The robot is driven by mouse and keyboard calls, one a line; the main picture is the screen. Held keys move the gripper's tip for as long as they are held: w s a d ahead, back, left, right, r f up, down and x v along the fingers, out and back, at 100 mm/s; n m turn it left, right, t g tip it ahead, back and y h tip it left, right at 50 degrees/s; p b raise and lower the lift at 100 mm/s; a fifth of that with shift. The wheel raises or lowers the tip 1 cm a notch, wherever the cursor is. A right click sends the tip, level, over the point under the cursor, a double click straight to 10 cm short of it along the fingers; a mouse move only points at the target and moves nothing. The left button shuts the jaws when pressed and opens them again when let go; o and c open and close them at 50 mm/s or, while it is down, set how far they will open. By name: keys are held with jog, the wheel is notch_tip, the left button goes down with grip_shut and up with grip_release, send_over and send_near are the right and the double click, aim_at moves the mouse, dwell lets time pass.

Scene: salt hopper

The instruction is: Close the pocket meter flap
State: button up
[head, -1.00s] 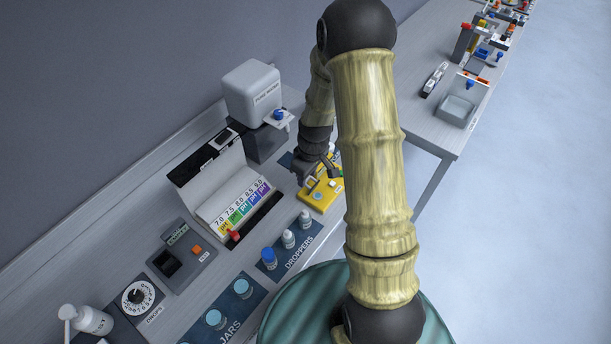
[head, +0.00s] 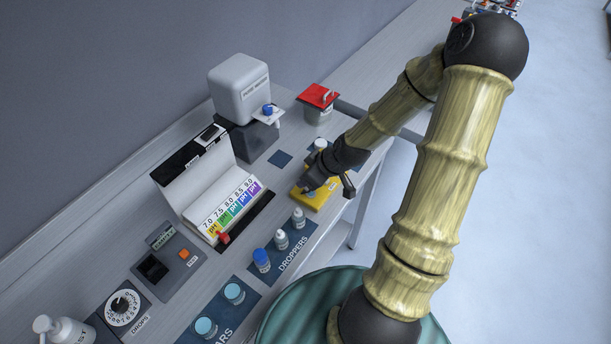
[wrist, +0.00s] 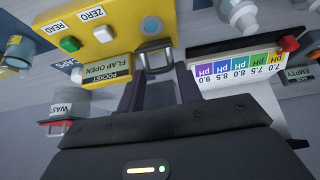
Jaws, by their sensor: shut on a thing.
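The yellow pocket meter (head: 325,199) lies on the bench in the head view. In the wrist view the meter (wrist: 110,60) shows a green READ button, a white ZERO button and a display reading "POCKET FLAP OPEN" (wrist: 107,71). A grey, shiny flap piece (wrist: 155,57) sits at the meter's edge, between my fingertips. My gripper (head: 308,188) is over the meter's left end, its fingers (wrist: 157,75) shut on the flap piece. The exact contact is partly hidden by the fingers, and the flap's angle is hard to tell.
The pH colour chart (head: 232,208) and its open case stand left of the meter. Dropper bottles (head: 281,239) stand in front. The red-lidded waste container (head: 319,101) and the grey dispenser (head: 239,88) stand behind. The bench's right edge is close to the meter.

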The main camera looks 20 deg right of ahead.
aim_at(323, 201)
jog(key=shift+s+d+f+t+y+b, duration=0.35)
jog(key=shift+s+t+y+b, duration=0.15)
jog(key=shift+t, duration=0.25)
jog(key=shift+s+d+f+t+y+b, duration=0.3)
jog(key=shift+s+d+t+y+b, duration=0.1)
jog(key=shift+t+y, duration=0.3)
jog(key=f+t+y+b, duration=0.1)
jog(key=b, duration=0.1)
jog(key=s+d+f+t+y+b, duration=0.1)
jog(key=t, duration=0.1)
jog(key=shift+s+t+b, duration=0.25)
jog(key=shift+b, duration=0.1)
jog(key=shift+s+d+f+t+y+b, duration=0.15)
jog(key=shift+s+f+t+y+b, duration=0.2)
jog(key=shift+t+y+b, duration=0.6)
jog(key=o, duration=0.8)
jog(key=shift+w, duration=0.1)
jog(key=shift+c, duration=0.2)
jog(key=shift+r, duration=0.1)
